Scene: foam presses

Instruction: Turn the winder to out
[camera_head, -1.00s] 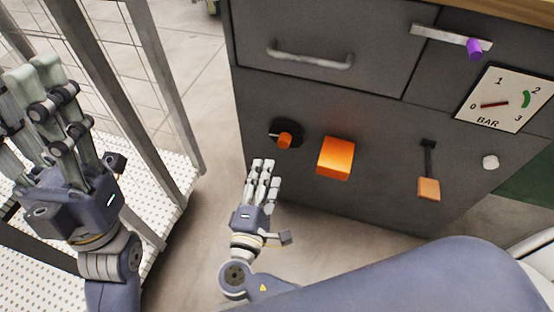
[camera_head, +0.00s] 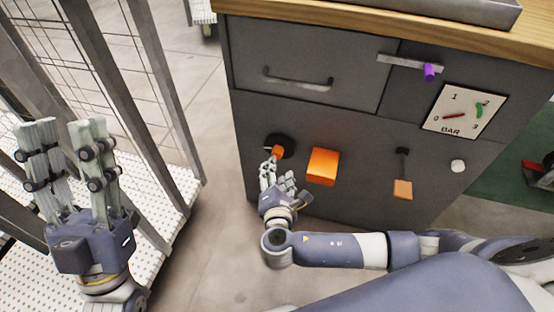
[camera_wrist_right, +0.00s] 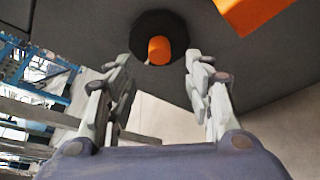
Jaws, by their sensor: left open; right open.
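The winder is a black round disc (camera_head: 287,144) with an orange knob (camera_head: 277,153) on the grey cabinet front. In the right wrist view the orange knob (camera_wrist_right: 159,50) sits on the dark disc (camera_wrist_right: 174,24), ahead of and between my fingers. My right gripper (camera_head: 274,178) is open just below the knob; its fingertips come close to it, and I cannot tell from the head view whether they touch. My left gripper (camera_head: 62,135) is open and empty at the left, away from the cabinet. No "out" marking is readable.
An orange block (camera_head: 322,166) juts from the cabinet right of the winder. Further right are a lever with an orange end (camera_head: 403,188), a white knob (camera_head: 458,166) and a BAR gauge (camera_head: 465,111). A drawer handle (camera_head: 297,84) is above. A metal cage frame (camera_head: 150,110) stands left.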

